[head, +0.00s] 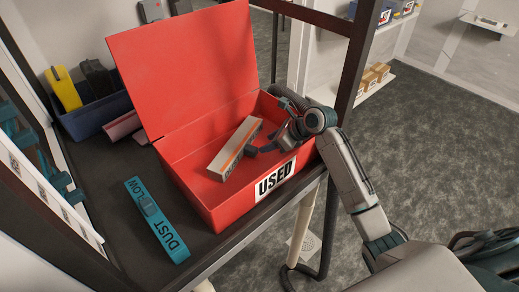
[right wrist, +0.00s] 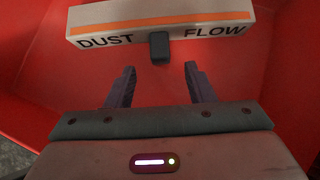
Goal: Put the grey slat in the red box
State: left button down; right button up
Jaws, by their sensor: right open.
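The grey slat (head: 235,148) has an orange stripe and lies inside the open red box (head: 190,68), tilted across it. The slat also shows in the right wrist view (right wrist: 115,27), with "DUST FLOW" lettering and a dark tab (right wrist: 159,48) on its near side. My right gripper (head: 264,143) reaches over the box's right side. In the right wrist view its two fingers (right wrist: 160,82) are apart with nothing between them, just short of the tab. The slat's underside is hidden. My left gripper is not in view.
A teal slat (head: 156,220) marked "DUST FLOW" lies on the dark bench (head: 105,185) left of the box. A blue bin (head: 95,118) with yellow and black items stands at the back left. The box's red lid stands raised. A dark frame post (head: 352,60) rises behind the right arm.

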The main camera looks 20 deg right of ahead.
jog(key=shift+b+v, duration=0.35)
jog(key=shift+v, duration=1.9)
